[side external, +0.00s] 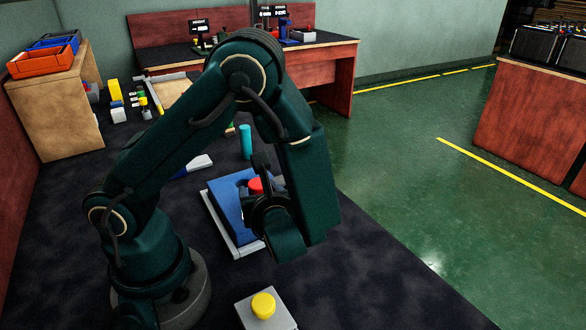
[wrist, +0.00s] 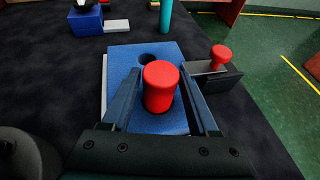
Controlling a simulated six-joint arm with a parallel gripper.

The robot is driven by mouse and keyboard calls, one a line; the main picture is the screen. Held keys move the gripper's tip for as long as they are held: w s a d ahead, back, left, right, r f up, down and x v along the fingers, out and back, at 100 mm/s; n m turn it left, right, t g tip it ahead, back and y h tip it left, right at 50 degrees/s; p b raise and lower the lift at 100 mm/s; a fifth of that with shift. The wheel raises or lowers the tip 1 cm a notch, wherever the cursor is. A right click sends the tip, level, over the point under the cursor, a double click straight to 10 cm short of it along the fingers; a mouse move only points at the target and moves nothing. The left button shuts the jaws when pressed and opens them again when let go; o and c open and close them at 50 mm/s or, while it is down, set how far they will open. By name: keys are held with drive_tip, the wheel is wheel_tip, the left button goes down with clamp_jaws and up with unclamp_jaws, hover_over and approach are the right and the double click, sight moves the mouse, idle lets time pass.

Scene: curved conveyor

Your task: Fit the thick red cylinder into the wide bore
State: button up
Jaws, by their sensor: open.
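The thick red cylinder (wrist: 160,87) stands upright on the blue block (wrist: 122,62) in the wrist view, between my two fingers. Its lower end is partly hidden, so I cannot tell how deep it sits in a bore. A dark round hole (wrist: 149,57) shows in the block just behind it. My gripper (wrist: 160,98) is open, with a finger on each side of the cylinder. In the side view my gripper (side external: 262,196) is low over the blue block (side external: 226,203), with the red top (side external: 256,185) showing beside it.
A red knob-shaped piece (wrist: 220,55) stands in a dark holder (wrist: 215,78) to the block's right. A teal cylinder (side external: 245,142) stands behind the block. A yellow button on a grey box (side external: 263,305) is in front. Dark table surface is clear at the front right.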

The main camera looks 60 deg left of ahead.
drive_tip(key=s+d+r+n+g+h, duration=0.3)
drive_tip(key=s+d+r+n+h, duration=0.2)
drive_tip(key=s+d+n+h, duration=0.5)
drive_tip(key=w+d+r+n+t+h, duration=0.1)
drive_tip(key=w+r+n+t+h, duration=0.2)
drive_tip(key=n, duration=0.8)
drive_tip(key=shift+w+r+t, duration=0.95)
drive_tip(key=shift+t, duration=0.05)
